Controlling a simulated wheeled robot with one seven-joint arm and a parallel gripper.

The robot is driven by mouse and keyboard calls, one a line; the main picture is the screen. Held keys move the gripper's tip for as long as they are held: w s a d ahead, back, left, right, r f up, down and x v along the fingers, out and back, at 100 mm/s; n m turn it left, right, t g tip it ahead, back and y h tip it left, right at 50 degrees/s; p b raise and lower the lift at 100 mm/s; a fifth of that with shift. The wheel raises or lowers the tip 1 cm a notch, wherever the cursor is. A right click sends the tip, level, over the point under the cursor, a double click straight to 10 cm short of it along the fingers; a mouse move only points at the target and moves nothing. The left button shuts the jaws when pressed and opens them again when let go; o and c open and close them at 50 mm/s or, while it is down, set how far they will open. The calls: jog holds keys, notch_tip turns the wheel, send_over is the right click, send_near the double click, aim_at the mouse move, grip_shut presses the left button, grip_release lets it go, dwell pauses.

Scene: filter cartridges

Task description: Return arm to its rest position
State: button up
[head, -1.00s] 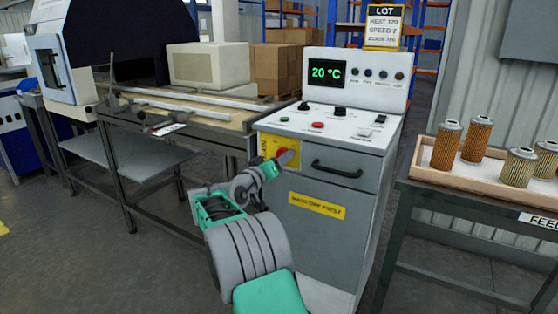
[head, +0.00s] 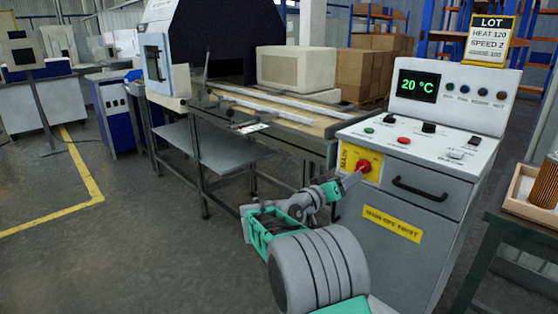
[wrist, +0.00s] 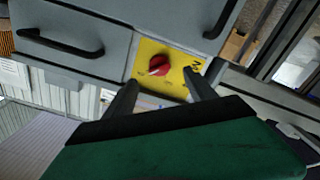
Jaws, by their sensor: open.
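My gripper (head: 352,178) reaches toward the red rotary knob (head: 364,166) on the yellow MAIN plate at the left of the grey machine's front. In the wrist view my gripper (wrist: 160,90) is open, its two dark fingers spread below the knob (wrist: 159,65). Nothing is between the fingers, and they look apart from the knob. My arm stretches forward in the lower middle of the head view.
The grey control machine (head: 400,262) has a display reading 20 °C (head: 418,86) and a black handle (head: 420,190). A workbench (head: 300,130) stands left of it. A table with a filter tray (head: 530,205) is at right.

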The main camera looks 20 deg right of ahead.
jog(key=s+a+r+n+y+p, duration=0.1)
jog(key=s+a+r+y+p, duration=0.1)
jog(key=a+r+y+p, duration=0.3)
jog(key=s+a+r+n+y+p, duration=0.1)
jog(key=s+a+r+y+p, duration=0.15)
jog(key=a+p, duration=0.55)
jog(key=s+a+r+n+y+p, duration=0.1)
jog(key=s+a+r+y+p, duration=0.25)
jog(key=a+p, duration=0.25)
jog(key=s+a+r+n+g+y+p, duration=0.1)
jog(key=s+a+n+y+p, duration=0.3)
jog(key=s+a+p, duration=0.4)
jog(key=s+a+g+y, duration=0.1)
jog(key=s+a, duration=0.6)
jog(key=shift+s+a+n+g+y, duration=0.3)
jog(key=shift+a+g+y, duration=0.05)
jog(key=shift+g+y, duration=0.05)
jog(key=shift+r, duration=0.1)
